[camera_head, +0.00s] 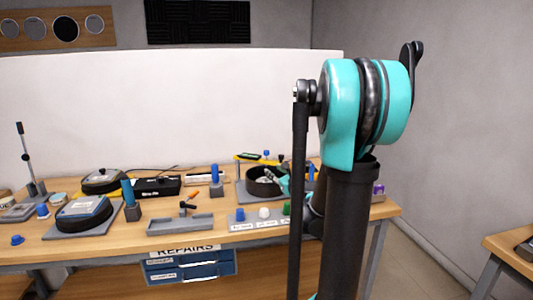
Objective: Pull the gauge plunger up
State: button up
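I cannot tell for sure which thing is the gauge plunger. A grey stand (35,188) at the far left of the bench carries a tall thin rod with a black top. Blue upright cylinders stand near the middle, one on a dark block (216,190). My arm's teal and black links fill the right of the view and hide part of the bench. A small teal and grey part, seemingly my gripper (282,181), shows beside the arm, over or at a round black dish (262,178). Its fingers are too small to read, and no held thing is discernible.
The wooden bench (110,243) holds a round dark device (84,211), a grey tray (180,223) and a panel with coloured knobs (264,224). Blue drawers (188,268) hang below the front edge. A white partition (150,110) stands behind. Another table (510,248) is at right.

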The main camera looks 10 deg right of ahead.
aim_at(267, 152)
jog(key=w+m, duration=0.1)
jog(key=w, duration=0.5)
jog(key=w+m+h, duration=0.1)
jog(key=w, duration=0.5)
jog(key=w+r+m+t, duration=0.1)
jog(key=w+m, duration=0.1)
jog(key=w, duration=0.5)
jog(key=shift+d, duration=0.3)
grip_shut()
jog(key=shift+r, duration=0.15)
